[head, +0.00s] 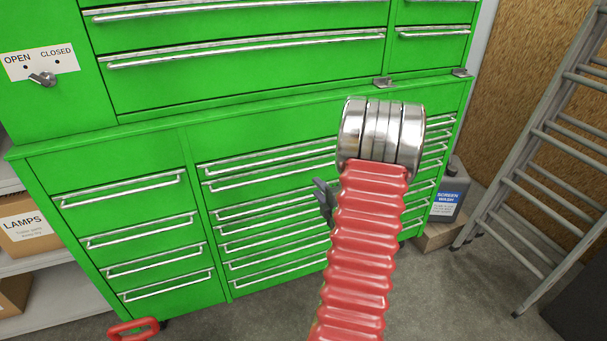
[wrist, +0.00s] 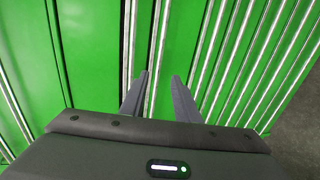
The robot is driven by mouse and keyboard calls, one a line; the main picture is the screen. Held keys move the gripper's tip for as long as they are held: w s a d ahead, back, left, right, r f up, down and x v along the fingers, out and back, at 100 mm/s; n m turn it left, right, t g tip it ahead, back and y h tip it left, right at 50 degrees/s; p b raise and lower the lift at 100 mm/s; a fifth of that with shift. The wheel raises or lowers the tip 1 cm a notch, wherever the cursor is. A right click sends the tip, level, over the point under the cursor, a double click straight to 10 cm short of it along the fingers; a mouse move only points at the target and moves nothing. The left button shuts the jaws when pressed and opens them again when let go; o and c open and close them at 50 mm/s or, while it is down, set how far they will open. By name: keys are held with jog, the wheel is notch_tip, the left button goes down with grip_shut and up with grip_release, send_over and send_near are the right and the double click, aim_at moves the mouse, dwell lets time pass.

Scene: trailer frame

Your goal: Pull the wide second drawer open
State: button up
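The green lower cabinet has a middle stack of wide drawers with long silver handles in the head view. The second wide drawer's handle (head: 270,174) lies just under the top one, and both look shut. My gripper (head: 322,198) shows only partly there, dark, beside my red bellows arm, which hides the right part of the stack. In the wrist view my gripper (wrist: 161,75) is open, its two fingers apart and pointing at the drawer fronts. A silver handle (wrist: 159,40), apparently the second one, runs lengthwise between the fingertips, nearer the left finger. I cannot tell whether they touch it.
An upper green chest (head: 240,80) with wide drawers sits on top, with an OPEN/CLOSED knob (head: 42,79) at left. A grey ladder (head: 540,150) and a screen wash can (head: 448,195) stand right. A red handle (head: 133,329) is near the floor. Concrete floor lies in front.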

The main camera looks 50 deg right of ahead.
jog(key=shift+w, duration=0.1)
send_near(304, 173)
jog(key=w+r, duration=0.2)
jog(key=w, duration=0.3)
jog(key=shift+d+r, duration=0.2)
jog(key=shift+r, duration=0.05)
jog(key=shift+c, duration=0.6)
grip_shut()
